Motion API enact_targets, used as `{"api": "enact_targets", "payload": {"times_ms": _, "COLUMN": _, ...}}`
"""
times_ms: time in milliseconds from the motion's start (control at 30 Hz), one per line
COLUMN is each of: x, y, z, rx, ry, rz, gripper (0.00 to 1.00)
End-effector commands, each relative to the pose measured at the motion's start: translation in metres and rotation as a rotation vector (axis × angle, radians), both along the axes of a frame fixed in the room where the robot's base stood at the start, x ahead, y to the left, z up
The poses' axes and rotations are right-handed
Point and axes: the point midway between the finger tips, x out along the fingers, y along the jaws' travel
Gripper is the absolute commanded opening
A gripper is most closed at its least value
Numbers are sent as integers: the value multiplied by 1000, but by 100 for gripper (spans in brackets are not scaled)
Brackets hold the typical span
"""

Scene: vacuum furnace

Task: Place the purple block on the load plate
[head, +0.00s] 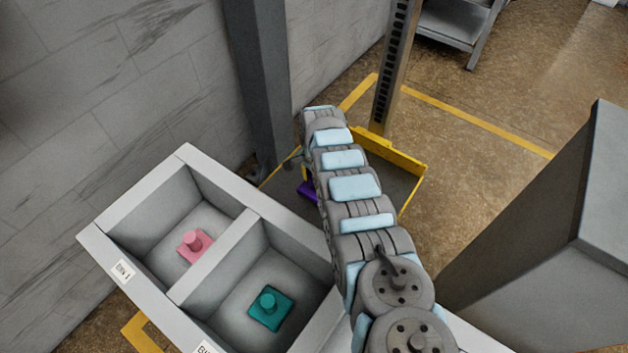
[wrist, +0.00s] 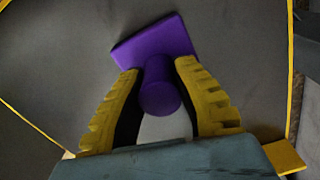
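The purple block (wrist: 155,42) is a flat square with a round knob (wrist: 160,92) on top. In the wrist view my gripper (wrist: 157,68) has its yellow fingers on both sides of the knob, closed against it. In the head view only a small purple part of the block (head: 308,192) shows at the left of my arm, which hides the rest and my gripper. The load plate (head: 402,186) is a grey surface with yellow edges, under and beyond the block; it also fills the wrist view (wrist: 235,60). I cannot tell whether the block touches it.
A grey two-compartment bin (head: 185,158) stands at the lower left, with a pink knobbed block (head: 196,246) and a teal knobbed block (head: 271,308) inside. A grey post (head: 258,80) and a slotted column (head: 392,65) rise behind. A large grey box (head: 550,230) stands at right.

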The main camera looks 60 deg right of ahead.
Motion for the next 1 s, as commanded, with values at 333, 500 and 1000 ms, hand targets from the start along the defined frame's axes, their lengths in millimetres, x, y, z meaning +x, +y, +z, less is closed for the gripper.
{"api": "enact_targets", "payload": {"times_ms": 333, "x": 0, "y": 0, "z": 0, "rx": 0, "ry": -1, "rz": 0, "gripper": 50}}
{"api": "enact_targets", "payload": {"times_ms": 500, "x": 0, "y": 0, "z": 7, "rx": 0, "ry": -1, "rz": 0, "gripper": 50}}
{"api": "enact_targets", "payload": {"times_ms": 1000, "x": 0, "y": -2, "z": 70, "rx": -2, "ry": -2, "rz": 0, "gripper": 50}}
